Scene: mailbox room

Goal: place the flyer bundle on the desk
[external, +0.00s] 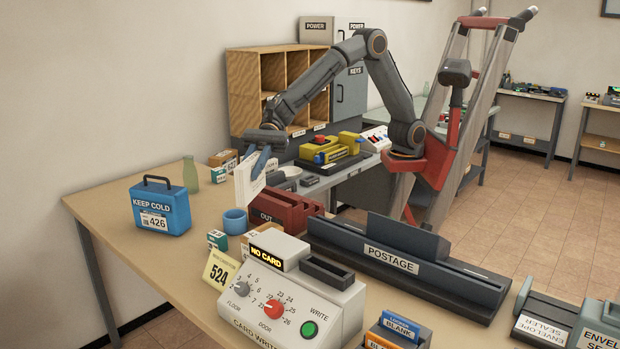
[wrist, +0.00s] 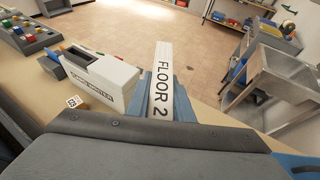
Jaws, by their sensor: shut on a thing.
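My gripper (external: 262,160) is shut on a white flyer bundle (external: 243,184), which hangs upright between the blue fingers. In the wrist view the bundle (wrist: 163,75) is a white slab marked FLOOR 2, and my gripper (wrist: 160,100) has a finger on each side of it. The desk (external: 115,200) has a light wooden top. The bundle is over its far part, behind the blue cup; I cannot tell whether its lower edge touches anything.
A blue cup (external: 235,221), a red OUT tray (external: 285,209) and a blue KEEP COLD box (external: 160,209) stand near the bundle. A green bottle (external: 190,174) is behind. The card writer (external: 290,295) and POSTAGE machine (external: 400,265) fill the front. Bare desk shows at far left.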

